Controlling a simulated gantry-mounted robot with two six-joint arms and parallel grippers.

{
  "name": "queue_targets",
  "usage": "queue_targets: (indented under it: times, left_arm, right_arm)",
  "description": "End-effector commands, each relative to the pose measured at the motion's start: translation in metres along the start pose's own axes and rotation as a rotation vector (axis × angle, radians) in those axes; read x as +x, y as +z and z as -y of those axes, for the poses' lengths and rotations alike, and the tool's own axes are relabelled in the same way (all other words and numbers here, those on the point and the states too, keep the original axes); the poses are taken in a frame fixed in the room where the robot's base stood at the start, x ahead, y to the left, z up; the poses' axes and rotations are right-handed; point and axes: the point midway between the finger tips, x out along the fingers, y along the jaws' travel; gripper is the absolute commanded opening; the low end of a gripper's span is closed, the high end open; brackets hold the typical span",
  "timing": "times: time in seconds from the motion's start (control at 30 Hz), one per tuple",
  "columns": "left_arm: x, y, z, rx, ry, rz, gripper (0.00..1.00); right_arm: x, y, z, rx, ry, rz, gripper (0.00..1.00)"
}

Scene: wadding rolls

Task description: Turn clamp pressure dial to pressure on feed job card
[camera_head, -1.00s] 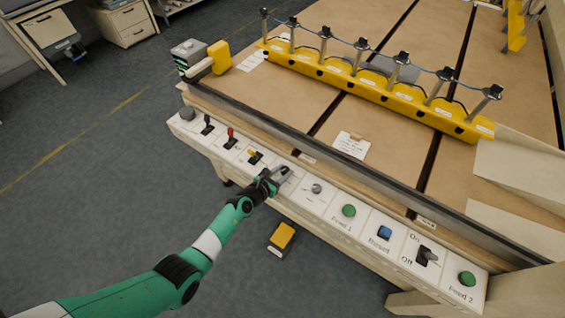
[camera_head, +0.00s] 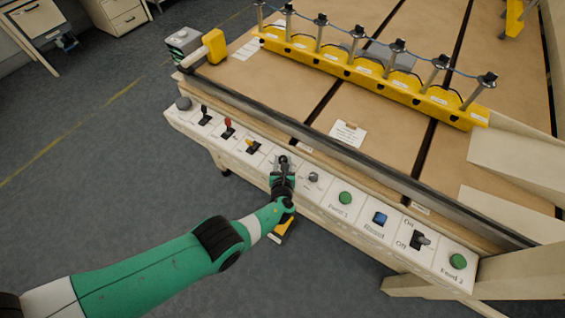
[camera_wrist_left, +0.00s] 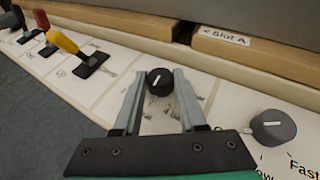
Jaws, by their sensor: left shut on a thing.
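My left gripper (camera_head: 282,162) is at the front control panel, with its two fingers shut on the sides of a dark round dial (camera_wrist_left: 160,82) with a white pointer line. The dial also shows between the fingertips in the left wrist view, and the gripper mostly covers it in the head view. The marks around this dial are partly hidden by the fingers and too small to read. A white card (camera_head: 347,134) lies on the brown table behind the panel; its writing is too small to read. My right gripper is not in view.
A second grey dial (camera_wrist_left: 273,127), marked "Fast", sits just right of my fingers. Left of them are yellow (camera_head: 252,146), red and black levers. To the right are a green Feed 1 button (camera_head: 345,198), a blue Reset button (camera_head: 380,218) and an On/Off switch (camera_head: 419,240).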

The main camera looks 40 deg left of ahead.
Motion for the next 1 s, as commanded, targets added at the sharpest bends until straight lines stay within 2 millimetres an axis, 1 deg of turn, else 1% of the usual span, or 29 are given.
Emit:
queue_targets:
  times: [0.4, 0.43, 0.57, 0.6, 0.87, 1.0]
  left_arm:
    - [0.0, 0.001, 0.001, -0.003, 0.006, 0.001, 0.0]
    - [0.0, 0.001, 0.001, -0.003, 0.006, 0.001, 0.44]
    - [0.0, 0.001, 0.001, -0.003, 0.006, 0.0, 0.67]
    - [0.0, 0.001, 0.0, -0.003, 0.006, 0.0, 0.7]
    - [-0.001, 0.0, 0.0, -0.002, 0.006, -0.001, 0.7]
    - [-0.011, 0.004, 0.001, -0.001, 0.005, -0.001, 0.7]
  right_arm:
    - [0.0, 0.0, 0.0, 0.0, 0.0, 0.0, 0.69]
    - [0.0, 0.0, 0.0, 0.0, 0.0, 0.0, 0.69]
    - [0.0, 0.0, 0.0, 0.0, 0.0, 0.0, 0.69]
    - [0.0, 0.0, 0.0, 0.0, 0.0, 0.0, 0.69]
    - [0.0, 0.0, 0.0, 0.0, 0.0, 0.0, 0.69]
    - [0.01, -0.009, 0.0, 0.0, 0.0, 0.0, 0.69]
